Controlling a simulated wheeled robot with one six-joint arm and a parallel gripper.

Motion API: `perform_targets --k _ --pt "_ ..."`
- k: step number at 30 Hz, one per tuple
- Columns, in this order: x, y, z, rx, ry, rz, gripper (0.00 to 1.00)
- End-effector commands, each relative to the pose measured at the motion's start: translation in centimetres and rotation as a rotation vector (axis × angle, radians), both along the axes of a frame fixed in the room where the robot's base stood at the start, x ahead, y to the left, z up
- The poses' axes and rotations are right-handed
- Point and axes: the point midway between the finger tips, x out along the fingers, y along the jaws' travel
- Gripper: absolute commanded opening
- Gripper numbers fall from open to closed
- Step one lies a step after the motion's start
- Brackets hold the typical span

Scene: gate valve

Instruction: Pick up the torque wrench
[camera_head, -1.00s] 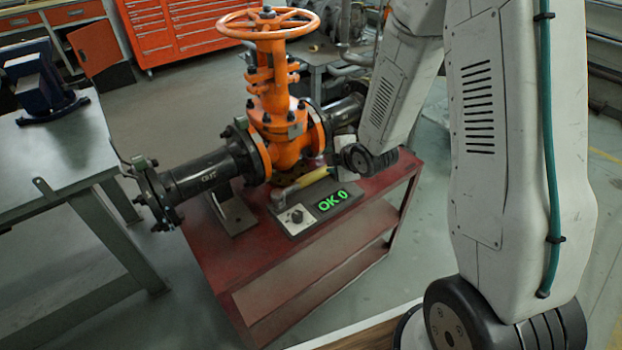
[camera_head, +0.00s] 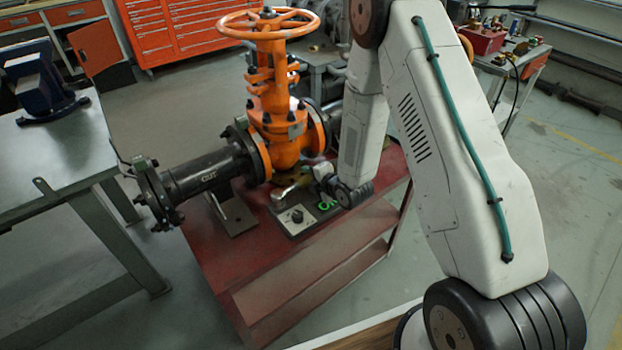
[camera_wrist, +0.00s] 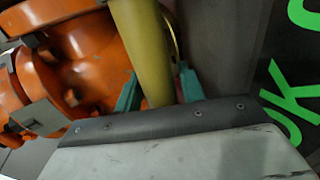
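The torque wrench shows its yellow handle (camera_wrist: 145,50) in the wrist view, running down between my fingers. In the head view only its metal end (camera_head: 287,191) shows, on the tester plate; my arm and gripper hide the handle. My gripper (camera_wrist: 158,88) has one teal fingertip on each side of the handle. The left finger is close to the handle, and a narrow gap seems to show at the right finger. Firm contact is not visible.
The tester (camera_head: 297,217) has a knob and a green display, partly covered by my wrist. The orange gate valve (camera_head: 285,150) with black pipes stands close behind on the red cart (camera_head: 262,262). A grey bench (camera_head: 50,150) stands at the left.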

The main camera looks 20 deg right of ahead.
Motion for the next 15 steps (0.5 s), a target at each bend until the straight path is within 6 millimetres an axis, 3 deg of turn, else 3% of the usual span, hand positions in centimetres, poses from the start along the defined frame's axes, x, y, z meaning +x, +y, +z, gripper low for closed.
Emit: perform_targets --k 9,10,14,15 --pt "0.73 0.27 -0.35 0.0 0.0 0.0 0.4" --pt "0.73 0.26 -0.35 0.0 0.0 0.0 0.37" --pt "0.73 0.25 -0.35 0.0 0.0 0.0 0.01" --pt "0.72 0.23 -0.34 0.0 0.0 0.0 0.0"
